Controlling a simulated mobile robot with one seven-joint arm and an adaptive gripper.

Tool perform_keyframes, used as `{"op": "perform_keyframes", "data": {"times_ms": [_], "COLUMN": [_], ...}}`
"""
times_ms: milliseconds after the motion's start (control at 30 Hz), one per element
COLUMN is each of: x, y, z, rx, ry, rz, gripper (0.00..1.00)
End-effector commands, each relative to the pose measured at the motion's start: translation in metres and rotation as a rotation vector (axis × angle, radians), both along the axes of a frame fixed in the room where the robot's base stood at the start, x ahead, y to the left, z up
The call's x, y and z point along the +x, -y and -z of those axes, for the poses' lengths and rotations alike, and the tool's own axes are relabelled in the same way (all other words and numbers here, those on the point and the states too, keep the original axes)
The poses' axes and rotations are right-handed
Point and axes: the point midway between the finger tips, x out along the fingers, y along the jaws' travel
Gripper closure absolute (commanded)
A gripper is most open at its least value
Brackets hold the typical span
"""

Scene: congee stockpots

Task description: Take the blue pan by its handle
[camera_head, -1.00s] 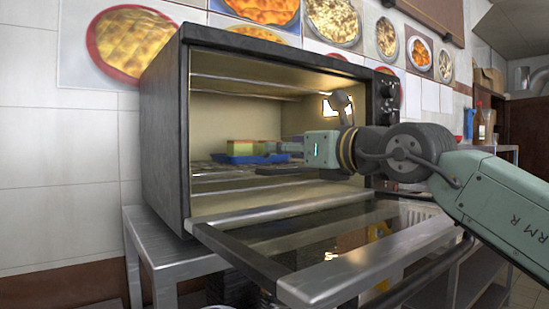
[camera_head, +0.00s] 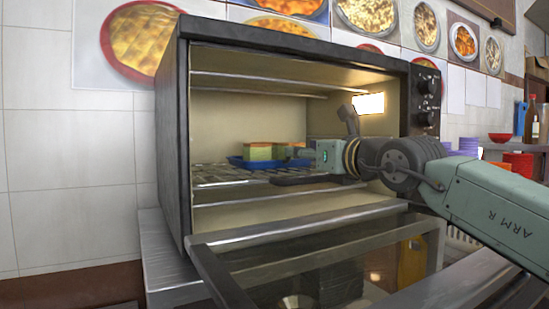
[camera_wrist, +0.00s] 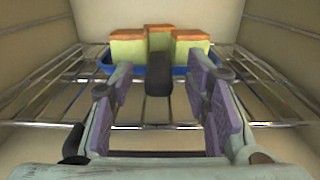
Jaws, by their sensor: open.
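The blue pan (camera_head: 238,162) sits on the wire rack inside the open oven, holding several green blocks with orange tops (camera_head: 262,151). In the wrist view the pan (camera_wrist: 200,71) lies ahead, and its dark handle (camera_wrist: 158,78) points back toward me. My gripper (camera_wrist: 159,82) is open, with one purple-padded finger on each side of the handle's near end. I see a gap between the handle and each finger. In the head view my gripper (camera_head: 300,154) reaches into the oven from the right, and the handle is hard to make out there.
The oven's wire rack (camera_head: 225,178) spans the cavity, with bars close below my gripper. The oven door (camera_head: 330,255) hangs open in front. The oven walls stand on both sides, and a lit lamp (camera_head: 368,105) is on the right wall.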

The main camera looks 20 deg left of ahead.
Motion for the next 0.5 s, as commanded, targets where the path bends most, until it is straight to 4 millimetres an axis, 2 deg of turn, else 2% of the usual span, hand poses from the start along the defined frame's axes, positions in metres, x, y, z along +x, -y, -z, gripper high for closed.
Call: {"op": "perform_keyframes", "data": {"times_ms": [100, 200, 500], "x": [0.010, 0.018, 0.021], "y": [-0.017, -0.026, -0.029], "z": [-0.003, -0.001, 0.001], "rx": [-0.003, -0.002, 0.001], "ry": [-0.001, -0.001, -0.002], "rz": [-0.003, -0.001, 0.000], "gripper": [0.57, 0.57, 0.57]}}
